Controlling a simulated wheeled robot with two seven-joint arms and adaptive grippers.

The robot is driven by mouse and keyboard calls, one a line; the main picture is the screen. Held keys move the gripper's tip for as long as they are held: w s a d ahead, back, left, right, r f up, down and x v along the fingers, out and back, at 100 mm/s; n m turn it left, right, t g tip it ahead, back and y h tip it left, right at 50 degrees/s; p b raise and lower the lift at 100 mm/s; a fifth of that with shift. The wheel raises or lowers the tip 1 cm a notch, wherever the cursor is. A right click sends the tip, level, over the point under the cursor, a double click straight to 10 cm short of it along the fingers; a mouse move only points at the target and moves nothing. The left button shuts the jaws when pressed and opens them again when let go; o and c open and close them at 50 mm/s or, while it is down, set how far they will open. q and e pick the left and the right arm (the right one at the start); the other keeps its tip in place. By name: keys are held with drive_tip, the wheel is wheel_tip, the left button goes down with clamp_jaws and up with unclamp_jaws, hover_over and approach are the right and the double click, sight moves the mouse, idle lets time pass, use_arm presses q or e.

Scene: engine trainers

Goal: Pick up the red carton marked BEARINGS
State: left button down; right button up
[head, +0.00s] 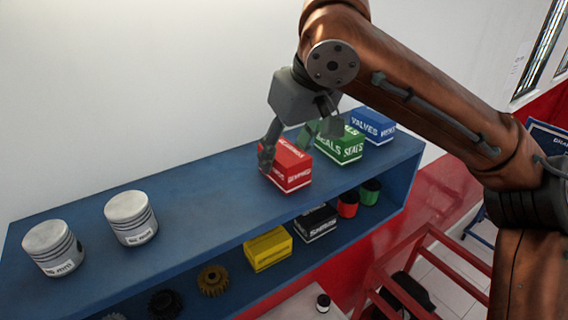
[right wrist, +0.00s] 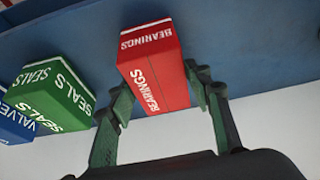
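The red carton marked BEARINGS (head: 288,166) stands on top of the blue shelf unit. It also shows in the right wrist view (right wrist: 155,70), lying between my two fingertips. My right gripper (head: 287,145) reaches down over it, one finger at its left side and the other at its far right side, by the green carton. In the wrist view, my right gripper (right wrist: 160,82) looks open around the carton; the fingertips are very close to its sides, and I cannot tell whether they touch. My left gripper is not in view.
The green SEALS carton (head: 340,147) and blue VALVES carton (head: 372,125) stand just right of it. Two pistons (head: 131,218) stand at the left of the blue shelf (head: 205,205). The lower shelf holds a yellow carton (head: 267,249) and a black carton (head: 315,223).

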drive_tip(key=c, duration=0.9)
drive_tip(key=shift+c, duration=0.6)
drive_tip(key=shift+r, duration=0.2)
